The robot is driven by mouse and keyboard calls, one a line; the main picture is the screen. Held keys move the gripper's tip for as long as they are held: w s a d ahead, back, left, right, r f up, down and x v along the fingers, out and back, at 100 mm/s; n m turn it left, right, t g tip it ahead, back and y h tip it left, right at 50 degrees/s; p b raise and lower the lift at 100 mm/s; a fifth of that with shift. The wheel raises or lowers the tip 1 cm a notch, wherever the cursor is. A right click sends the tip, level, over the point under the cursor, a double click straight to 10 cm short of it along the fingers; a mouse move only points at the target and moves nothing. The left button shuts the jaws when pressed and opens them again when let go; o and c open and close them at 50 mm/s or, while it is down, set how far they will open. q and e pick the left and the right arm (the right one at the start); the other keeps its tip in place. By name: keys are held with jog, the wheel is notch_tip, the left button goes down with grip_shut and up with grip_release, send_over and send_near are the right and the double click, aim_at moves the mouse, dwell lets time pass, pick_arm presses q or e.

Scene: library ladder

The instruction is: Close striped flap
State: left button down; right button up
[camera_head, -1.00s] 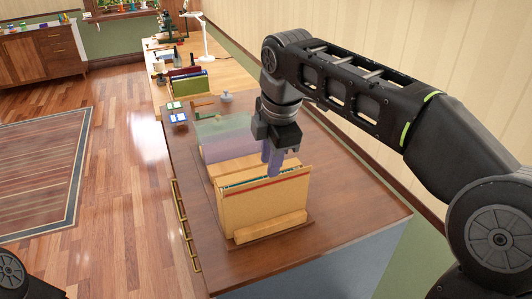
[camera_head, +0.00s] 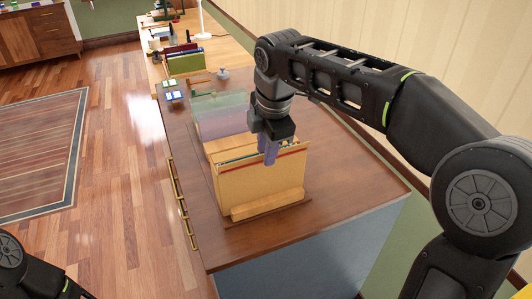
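A tan file holder (camera_head: 258,190) stands on the dark wooden cabinet top, with a thin red stripe along its upper edge. Papers or folders show just inside that edge. A see-through flap with green and purple bands (camera_head: 220,116) spreads out behind the holder, away from me, and is open. My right gripper (camera_head: 267,152) points down over the holder's top opening. Its purple fingers sit close together with no gap visible, and nothing shows between them. Contact between the fingertips and the holder cannot be told. My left gripper is outside the view; only part of my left arm shows at bottom left.
A tan wooden block (camera_head: 268,205) stands against the holder's front. Small blue-and-white items (camera_head: 173,96) and a grey lidded pot (camera_head: 223,73) lie farther back. Coloured folders (camera_head: 185,60) stand beyond. The cabinet top (camera_head: 350,185) is clear on the right.

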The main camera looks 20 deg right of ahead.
jog(key=shift+w+f, duration=0.15)
jog(key=shift+f, duration=0.5)
grip_shut()
dwell(1.0)
